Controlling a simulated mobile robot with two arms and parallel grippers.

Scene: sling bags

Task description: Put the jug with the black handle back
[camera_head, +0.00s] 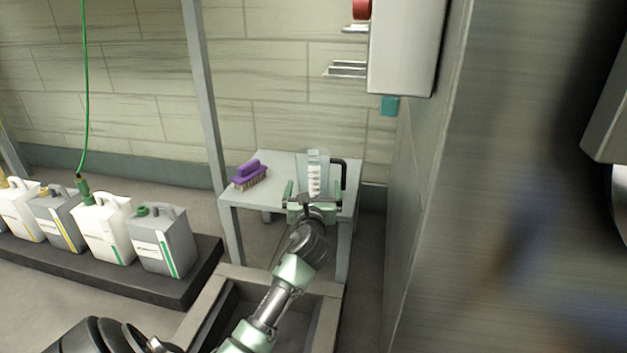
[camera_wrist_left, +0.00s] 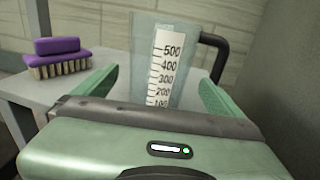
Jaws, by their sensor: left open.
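The clear jug with the black handle (camera_head: 314,172) stands upright on a small grey table (camera_head: 283,170) against the back wall. Its handle points right, and a white scale strip with black numbers faces me. The jug also shows in the left wrist view (camera_wrist_left: 163,62). My left gripper (camera_head: 312,194) is open in front of the jug. In the left wrist view its green fingers (camera_wrist_left: 160,92) lie to either side of the jug's lower part, with gaps visible. The jug's base is hidden behind the gripper. My right gripper is not in view.
A purple brush (camera_head: 250,175) lies on the table left of the jug. Several jerrycans (camera_head: 164,243) stand on a dark low platform at left. A framed basin (camera_head: 262,277) is below my left arm. A wall (camera_head: 420,200) rises close at right.

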